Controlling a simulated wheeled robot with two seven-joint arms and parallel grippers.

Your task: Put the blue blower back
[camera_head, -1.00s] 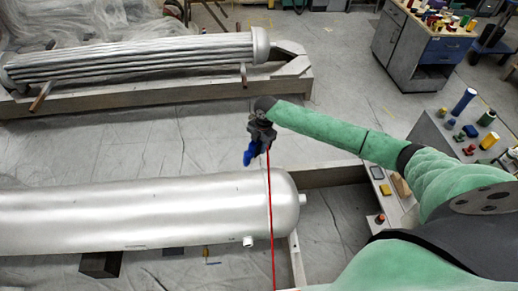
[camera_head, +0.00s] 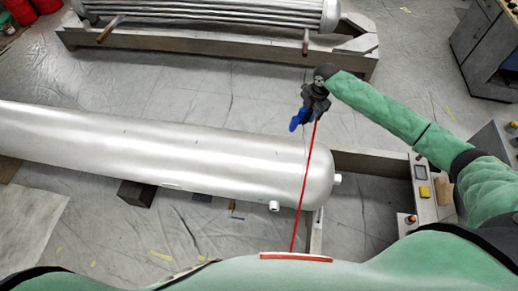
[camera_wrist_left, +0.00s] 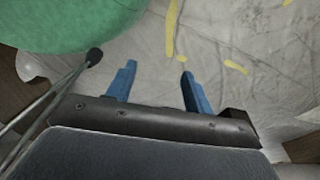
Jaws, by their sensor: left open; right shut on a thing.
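My right gripper (camera_head: 308,108) is shut on the blue blower (camera_head: 299,120). It holds the blower above the floor, just beyond the rounded right end of the silver tank. The jaws partly hide the blower. A thin red hose (camera_head: 305,180) runs from the gripper down past the tank's end towards my body. My left gripper (camera_wrist_left: 156,76) shows in the left wrist view, with its two blue fingers apart and nothing between them. It is not seen in the head view.
The silver tank (camera_head: 170,155) lies across the middle. A tube bundle (camera_head: 210,12) rests on a stand behind it. A bench (camera_head: 430,200) with small items is at right, and a grey cabinet (camera_head: 480,45) at upper right. Sheeted floor (camera_head: 180,85) between tank and stand is clear.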

